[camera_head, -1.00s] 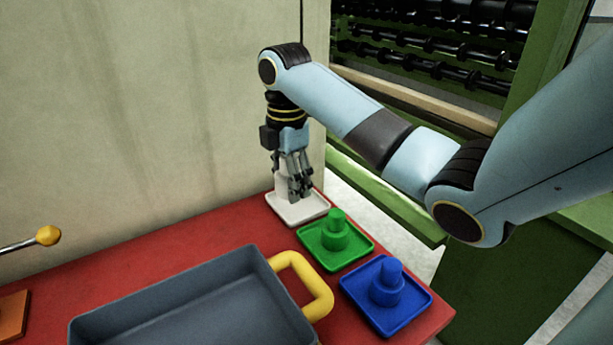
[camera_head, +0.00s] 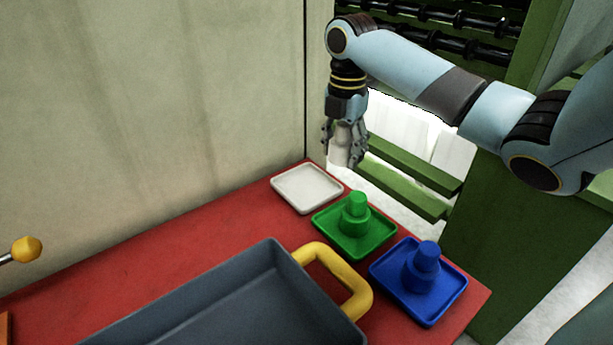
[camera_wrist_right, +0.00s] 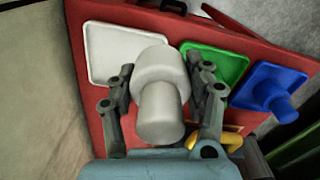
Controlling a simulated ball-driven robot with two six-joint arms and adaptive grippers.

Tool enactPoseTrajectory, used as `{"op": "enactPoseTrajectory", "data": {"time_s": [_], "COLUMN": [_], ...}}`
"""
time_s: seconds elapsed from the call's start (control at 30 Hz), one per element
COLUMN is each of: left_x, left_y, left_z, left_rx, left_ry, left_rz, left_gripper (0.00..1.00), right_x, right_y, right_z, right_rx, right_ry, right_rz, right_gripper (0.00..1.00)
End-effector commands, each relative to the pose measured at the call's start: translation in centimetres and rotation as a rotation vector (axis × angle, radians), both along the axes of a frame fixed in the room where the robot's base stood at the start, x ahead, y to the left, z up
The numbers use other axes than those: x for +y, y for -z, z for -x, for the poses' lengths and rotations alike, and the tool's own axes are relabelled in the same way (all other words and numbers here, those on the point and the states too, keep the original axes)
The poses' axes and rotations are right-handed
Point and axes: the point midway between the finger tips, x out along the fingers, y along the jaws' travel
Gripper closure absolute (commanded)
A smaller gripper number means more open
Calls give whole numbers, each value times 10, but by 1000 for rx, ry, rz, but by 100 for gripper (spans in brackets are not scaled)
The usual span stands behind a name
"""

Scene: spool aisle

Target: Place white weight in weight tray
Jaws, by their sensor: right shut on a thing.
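The white weight (camera_wrist_right: 161,108), a stepped cylinder, is between the fingers of my right gripper (camera_head: 343,156), which is shut on it. It also shows, partly covered by the fingers, in the head view (camera_head: 342,141). The gripper holds it in the air above and behind the square white tray (camera_head: 306,188), which is empty. The large grey tray (camera_head: 225,306) with a yellow handle (camera_head: 340,271) sits at the front of the red table; the part of its inside that shows is empty. My left gripper is not in view.
A green weight (camera_head: 355,210) stands on a green tray (camera_head: 325,221), and a blue weight (camera_head: 424,266) on a blue tray (camera_head: 389,279). A yellow knob (camera_head: 27,249) is at the left. The red table (camera_head: 170,252) is clear behind the grey tray. A wall (camera_head: 150,100) rises behind.

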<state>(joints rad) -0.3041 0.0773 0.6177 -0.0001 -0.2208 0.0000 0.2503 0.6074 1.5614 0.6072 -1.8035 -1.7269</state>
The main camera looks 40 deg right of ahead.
Motion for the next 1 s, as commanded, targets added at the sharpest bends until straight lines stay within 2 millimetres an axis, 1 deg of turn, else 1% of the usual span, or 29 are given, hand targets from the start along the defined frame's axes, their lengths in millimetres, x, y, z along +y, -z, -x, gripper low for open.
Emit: {"op": "enactPoseTrajectory", "data": {"time_s": [0.03,0.1,0.2,0.33,0.47,0.6,0.7,1.0], "left_x": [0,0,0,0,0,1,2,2], "left_y": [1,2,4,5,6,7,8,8], "left_z": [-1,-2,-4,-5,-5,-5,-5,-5], "left_rx": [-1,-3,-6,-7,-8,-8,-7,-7], "left_ry": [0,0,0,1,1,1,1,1], "left_rz": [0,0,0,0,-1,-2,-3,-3], "left_gripper": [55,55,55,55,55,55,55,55], "right_x": [12,22,34,41,45,44,45,44], "right_y": [8,18,30,40,48,70,81,84], "right_z": [-12,-25,-42,-55,-58,-58,-58,-58], "right_rx": [-2,-1,0,-1,2,3,1,0], "right_ry": [0,-2,-2,0,-1,-1,-1,-1], "right_rz": [-10,-8,-5,-1,0,0,0,1], "right_gripper": [91,91,91,91,91,91,91,91]}}
